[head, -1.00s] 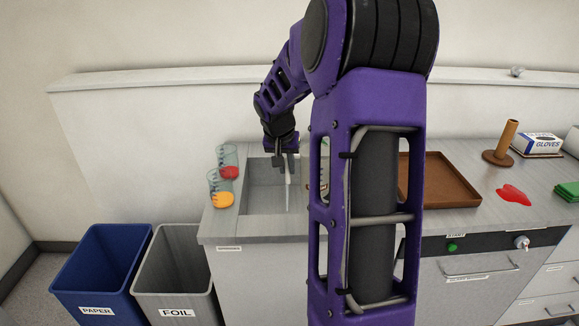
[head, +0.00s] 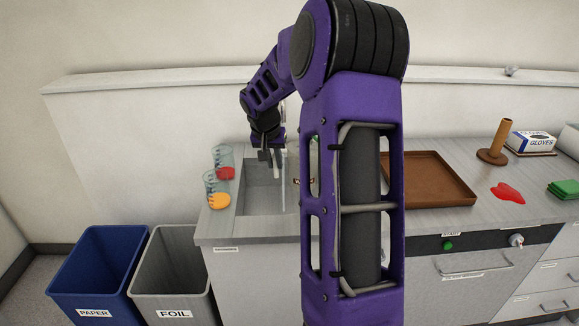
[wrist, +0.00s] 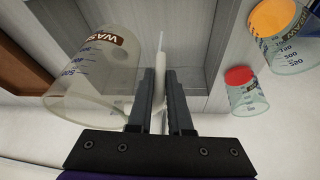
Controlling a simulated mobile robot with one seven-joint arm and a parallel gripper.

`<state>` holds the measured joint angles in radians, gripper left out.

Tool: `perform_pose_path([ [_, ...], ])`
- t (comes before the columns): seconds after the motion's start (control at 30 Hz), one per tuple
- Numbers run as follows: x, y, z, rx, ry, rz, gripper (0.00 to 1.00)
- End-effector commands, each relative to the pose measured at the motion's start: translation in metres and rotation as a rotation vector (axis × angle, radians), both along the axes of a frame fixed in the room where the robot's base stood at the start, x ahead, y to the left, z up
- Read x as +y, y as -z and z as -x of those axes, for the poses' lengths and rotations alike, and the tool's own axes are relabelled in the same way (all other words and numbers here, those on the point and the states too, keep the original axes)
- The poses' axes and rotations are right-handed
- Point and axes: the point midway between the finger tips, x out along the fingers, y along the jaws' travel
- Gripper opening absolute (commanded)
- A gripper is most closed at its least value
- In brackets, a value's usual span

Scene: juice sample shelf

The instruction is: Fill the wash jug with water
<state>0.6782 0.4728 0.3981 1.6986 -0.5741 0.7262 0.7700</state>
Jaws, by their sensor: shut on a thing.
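The wash jug (wrist: 88,75), a clear vessel with a brown "WASH" label and blue marks, fills the left of the wrist view. I see no clear water level in it.
Beakers with red (head: 223,163) and orange (head: 216,190) contents stand left of the sink. Paper (head: 95,275) and foil (head: 172,275) bins stand at lower left.

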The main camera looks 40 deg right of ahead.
Motion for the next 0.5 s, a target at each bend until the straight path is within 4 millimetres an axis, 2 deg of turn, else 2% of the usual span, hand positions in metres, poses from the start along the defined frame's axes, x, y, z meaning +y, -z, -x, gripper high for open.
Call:
perform_pose_path([
  [0.5, 0.006, 0.000, -0.078, -0.002, -0.002, 0.000, 0.00],
])
